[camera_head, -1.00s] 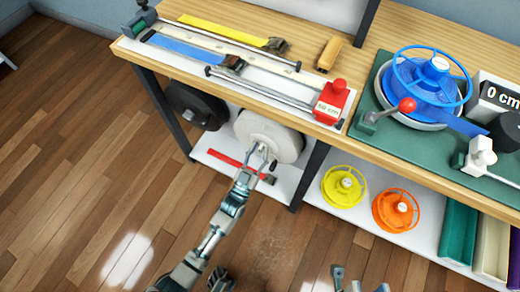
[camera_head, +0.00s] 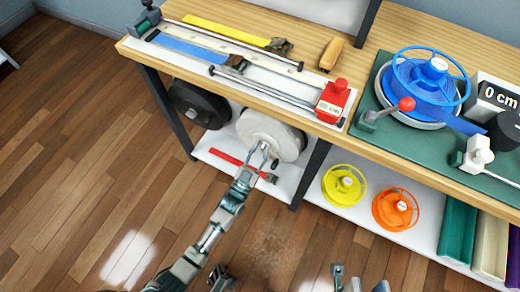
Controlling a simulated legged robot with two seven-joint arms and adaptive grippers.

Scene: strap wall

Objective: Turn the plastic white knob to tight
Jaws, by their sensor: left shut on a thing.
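The white knob (camera_head: 271,134) is a large round disc under the front edge of the bench, above the white lower shelf. My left gripper (camera_head: 261,155) reaches up from below and is shut on the knob's lower part. Its fingers cover a small part of the knob's face. My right gripper (camera_head: 360,281) shows only in part at the bottom edge, away from the knob, and its opening is unclear.
A black disc (camera_head: 200,105) sits left of the knob. A red strap (camera_head: 228,159) lies on the shelf below. A dark bench leg (camera_head: 312,172) stands to the right. Yellow (camera_head: 343,185) and orange (camera_head: 395,209) reels are farther right. The floor in front is clear.

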